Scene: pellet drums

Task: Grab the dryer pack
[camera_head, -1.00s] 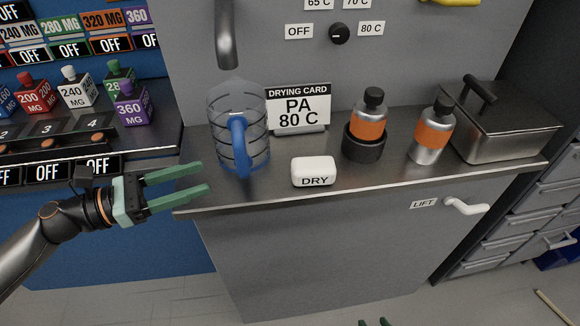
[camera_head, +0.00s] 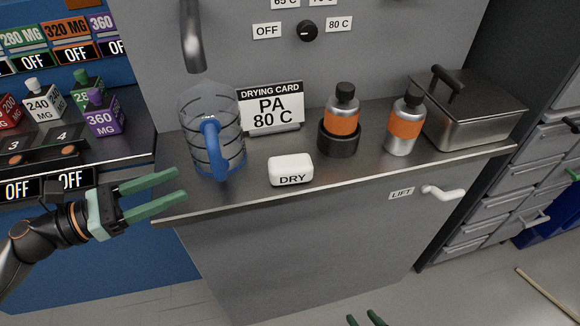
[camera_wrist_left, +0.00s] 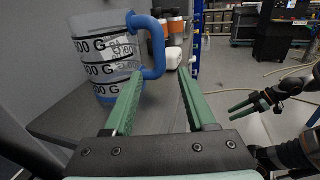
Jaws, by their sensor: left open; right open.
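The dryer pack (camera_head: 291,168) is a small white rounded block marked DRY. It lies on the grey counter near its front edge, right of the clear jug with the blue handle (camera_head: 213,148). The pack also shows in the left wrist view (camera_wrist_left: 173,57), beyond the jug. My left gripper (camera_head: 181,188) is open and empty at the counter's front left edge, left of the pack and apart from it. My right gripper (camera_head: 366,319) shows only its fingertips at the bottom edge of the head view; it is open and empty in the left wrist view (camera_wrist_left: 238,106).
Two orange-banded bottles (camera_head: 404,127) stand behind and right of the pack, one in a black cup (camera_head: 339,139). A lidded metal box (camera_head: 476,110) is at the right. A drying card (camera_head: 271,108) stands behind. The counter's front strip (camera_head: 365,168) right of the pack is clear.

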